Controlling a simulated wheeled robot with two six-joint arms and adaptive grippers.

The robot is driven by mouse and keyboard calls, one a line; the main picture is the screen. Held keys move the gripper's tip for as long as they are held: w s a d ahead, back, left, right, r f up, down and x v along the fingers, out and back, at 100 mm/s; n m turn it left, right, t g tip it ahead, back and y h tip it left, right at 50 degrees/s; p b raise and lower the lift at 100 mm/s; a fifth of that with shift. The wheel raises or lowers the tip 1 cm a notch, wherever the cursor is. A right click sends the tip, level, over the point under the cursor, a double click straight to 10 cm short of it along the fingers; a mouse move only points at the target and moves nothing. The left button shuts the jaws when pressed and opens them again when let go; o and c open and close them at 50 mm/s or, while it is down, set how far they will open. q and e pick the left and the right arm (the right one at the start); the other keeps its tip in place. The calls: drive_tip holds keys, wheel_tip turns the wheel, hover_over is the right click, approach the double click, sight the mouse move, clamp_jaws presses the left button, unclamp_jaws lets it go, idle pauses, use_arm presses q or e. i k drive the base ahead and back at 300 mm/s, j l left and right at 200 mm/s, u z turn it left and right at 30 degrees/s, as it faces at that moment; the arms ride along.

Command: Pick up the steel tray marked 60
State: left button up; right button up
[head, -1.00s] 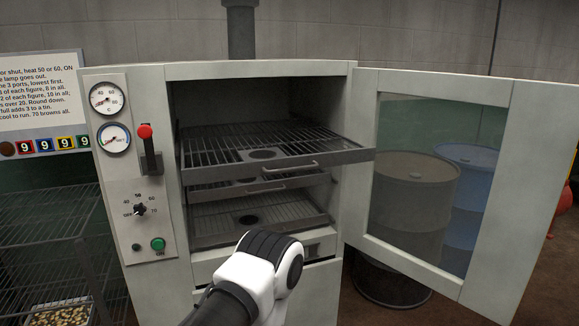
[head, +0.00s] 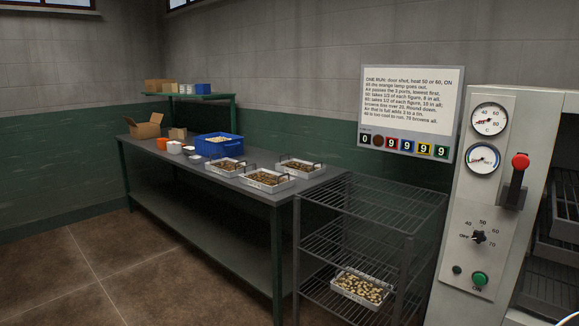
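Several steel trays show in the head view. Three hold brown pieces and stand on the dark workbench: a left one (head: 223,169), a front one (head: 266,180) and a right one (head: 299,166). Another steel tray (head: 361,288) with pale and dark pieces sits low on the wire rack. Their markings are too small to read, so I cannot tell which is marked 60. Neither of my grippers is in view.
The wire rack (head: 372,205) stands between the workbench (head: 262,189) and the oven-like cabinet (head: 484,215), whose interior shows at the right edge. A blue bin (head: 219,147) and an open carton (head: 146,126) are on the bench. The floor (head: 120,270) in front is clear.

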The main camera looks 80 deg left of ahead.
sight(229, 168)
drive_tip(key=u, duration=3.15)
drive_tip(key=i+u, duration=0.4)
drive_tip(key=i+j+u, duration=0.1)
drive_tip(key=i+u, duration=0.35)
drive_tip(key=i, duration=1.85)
